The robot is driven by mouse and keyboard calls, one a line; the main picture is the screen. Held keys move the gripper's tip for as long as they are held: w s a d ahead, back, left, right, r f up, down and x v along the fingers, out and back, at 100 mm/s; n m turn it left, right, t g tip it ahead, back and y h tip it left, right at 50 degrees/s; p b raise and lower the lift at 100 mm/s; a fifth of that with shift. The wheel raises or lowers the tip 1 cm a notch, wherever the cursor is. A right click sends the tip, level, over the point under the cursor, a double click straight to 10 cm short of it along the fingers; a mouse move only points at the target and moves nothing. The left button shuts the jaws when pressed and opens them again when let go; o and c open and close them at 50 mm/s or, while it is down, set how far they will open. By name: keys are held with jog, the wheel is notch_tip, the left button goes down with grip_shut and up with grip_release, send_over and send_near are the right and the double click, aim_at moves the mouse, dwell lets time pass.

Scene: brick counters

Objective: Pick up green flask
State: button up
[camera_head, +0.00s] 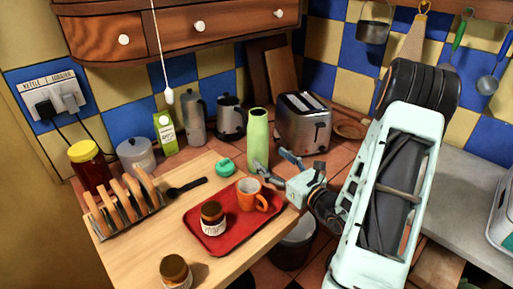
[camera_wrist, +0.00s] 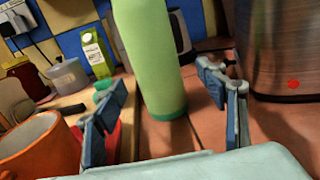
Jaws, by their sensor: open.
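The green flask (camera_head: 257,140) stands upright on the tiled counter, behind the wooden board and left of the toaster. It fills the middle of the wrist view (camera_wrist: 150,55), its top cut off by the frame. My gripper (camera_head: 276,164) is open and empty, low in front of the flask and to its right. In the wrist view the two blue fingers of my gripper (camera_wrist: 161,80) stand on either side of the flask's lower part, with gaps on both sides. I cannot tell how far the flask reaches between the fingertips.
A red tray (camera_head: 220,238) with an orange mug (camera_head: 250,196) and a jar (camera_head: 212,217) lies on the wooden board, left of my gripper. The steel toaster (camera_head: 304,122) stands close on the right. A green lid (camera_head: 225,167) lies left of the flask.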

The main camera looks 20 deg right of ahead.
aim_at(264, 153)
jog(key=x, duration=0.6)
jog(key=shift+w+a+r, duration=0.1)
jog(key=shift+a+r, duration=0.2)
jog(key=shift+a, duration=0.05)
jog(key=shift+c, duration=0.5)
jog(key=c, duration=1.6)
jog(key=shift+r, duration=0.15)
